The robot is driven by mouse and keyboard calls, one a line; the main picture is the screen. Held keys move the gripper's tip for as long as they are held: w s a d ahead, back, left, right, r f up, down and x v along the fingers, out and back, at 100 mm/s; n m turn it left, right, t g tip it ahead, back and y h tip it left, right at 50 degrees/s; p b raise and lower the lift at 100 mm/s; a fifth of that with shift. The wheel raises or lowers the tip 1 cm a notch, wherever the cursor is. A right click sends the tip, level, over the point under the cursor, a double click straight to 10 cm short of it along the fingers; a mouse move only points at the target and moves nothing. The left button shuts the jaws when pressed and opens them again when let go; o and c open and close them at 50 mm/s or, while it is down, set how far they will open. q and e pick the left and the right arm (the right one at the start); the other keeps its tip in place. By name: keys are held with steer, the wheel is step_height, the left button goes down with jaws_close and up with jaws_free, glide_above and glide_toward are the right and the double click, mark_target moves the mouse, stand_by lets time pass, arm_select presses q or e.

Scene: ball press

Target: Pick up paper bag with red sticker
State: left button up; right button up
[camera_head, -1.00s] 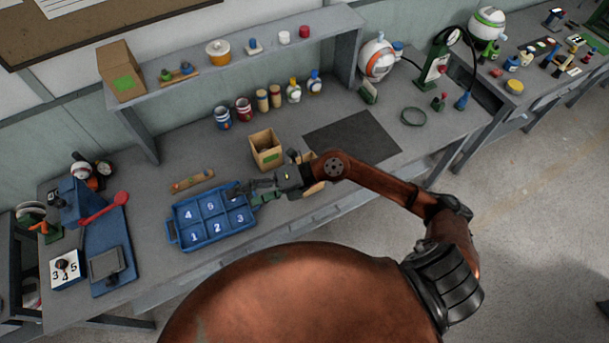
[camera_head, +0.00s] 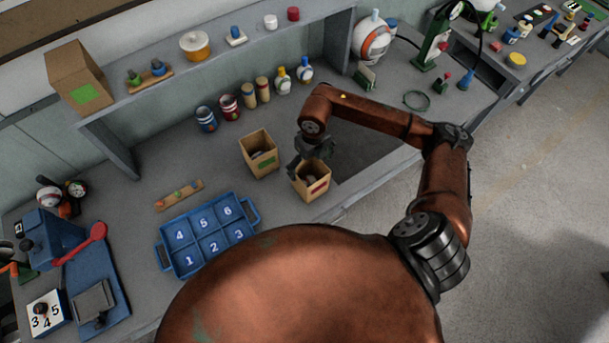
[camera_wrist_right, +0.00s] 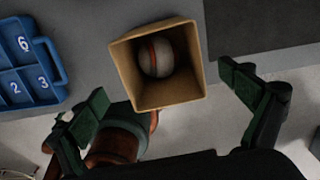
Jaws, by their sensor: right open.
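The paper bag with the red sticker (camera_head: 318,189) stands upright and open-topped near the front edge of the bench. In the right wrist view the bag (camera_wrist_right: 127,74) holds a pale ball with a red stripe (camera_wrist_right: 154,56). My right gripper (camera_head: 308,158) is above the back of this bag in the head view. In the wrist view its fingers (camera_wrist_right: 168,92) are spread wide, one to each side of the bag, with nothing between them gripped. My left gripper is not in view.
A blue numbered tray (camera_head: 250,238) lies left of the bags. A dark mat (camera_head: 375,168) lies to the right, partly behind my arm. Several cans and bottles stand behind, under a shelf (camera_head: 240,62). A wooden strip (camera_head: 179,196) lies behind the tray.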

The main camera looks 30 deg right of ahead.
mark_target(310, 178)
steer(key=shift+d+f+b, duration=0.2)
steer(key=shift+f+b, duration=0.1)
steer(key=shift+f, duration=0.35)
steer(key=shift+s+f, duration=0.1)
steer(key=shift+f, duration=0.05)
steer(key=shift+f+b, duration=0.25)
steer(key=shift+b, duration=0.25)
steer(key=shift+a+f, duration=0.1)
steer(key=shift+f, duration=0.1)
steer(key=shift+w+f, duration=0.2)
steer(key=shift+f, duration=0.1)
step_height(310, 178, down, 6)
steer(key=shift+a+p, duration=0.1)
steer(key=shift+p, duration=0.35)
steer(key=shift+f, duration=0.5)
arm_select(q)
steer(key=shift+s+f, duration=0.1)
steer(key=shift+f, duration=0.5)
arm_select(e)
steer(key=shift+c, duration=0.5)
